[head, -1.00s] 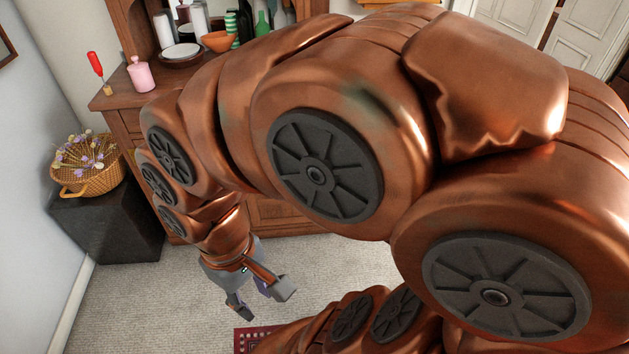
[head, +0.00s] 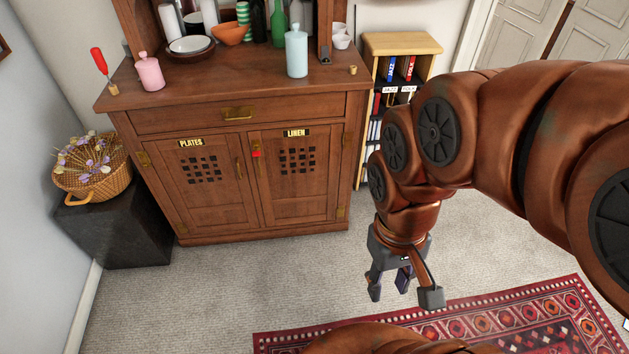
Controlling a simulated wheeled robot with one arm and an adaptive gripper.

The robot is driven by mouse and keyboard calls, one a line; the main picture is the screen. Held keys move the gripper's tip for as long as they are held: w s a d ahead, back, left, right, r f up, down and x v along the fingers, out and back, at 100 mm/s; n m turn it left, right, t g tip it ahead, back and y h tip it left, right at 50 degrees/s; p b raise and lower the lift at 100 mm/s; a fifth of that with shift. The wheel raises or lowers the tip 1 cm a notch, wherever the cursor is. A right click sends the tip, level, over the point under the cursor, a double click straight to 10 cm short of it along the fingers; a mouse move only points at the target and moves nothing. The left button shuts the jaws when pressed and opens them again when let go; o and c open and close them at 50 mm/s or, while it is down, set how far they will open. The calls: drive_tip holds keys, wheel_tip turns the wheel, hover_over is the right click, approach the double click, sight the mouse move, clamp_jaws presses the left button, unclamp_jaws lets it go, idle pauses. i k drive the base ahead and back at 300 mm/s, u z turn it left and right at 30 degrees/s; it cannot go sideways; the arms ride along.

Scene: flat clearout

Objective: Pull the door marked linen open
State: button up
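A patterned red rug (head: 470,325) lies below my gripper. A small bookcase (head: 402,44) stands right of the cabinet. A dark block (head: 120,225) with a flower basket (head: 95,185) stands on the left. The carpet before the doors is clear. Bottles and dishes stand on the cabinet.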

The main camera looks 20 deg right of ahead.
sight(297, 168)
drive_tip(key=u, duration=0.4)
drive_tip(key=i, duration=1.1)
drive_tip(key=z, duration=0.15)
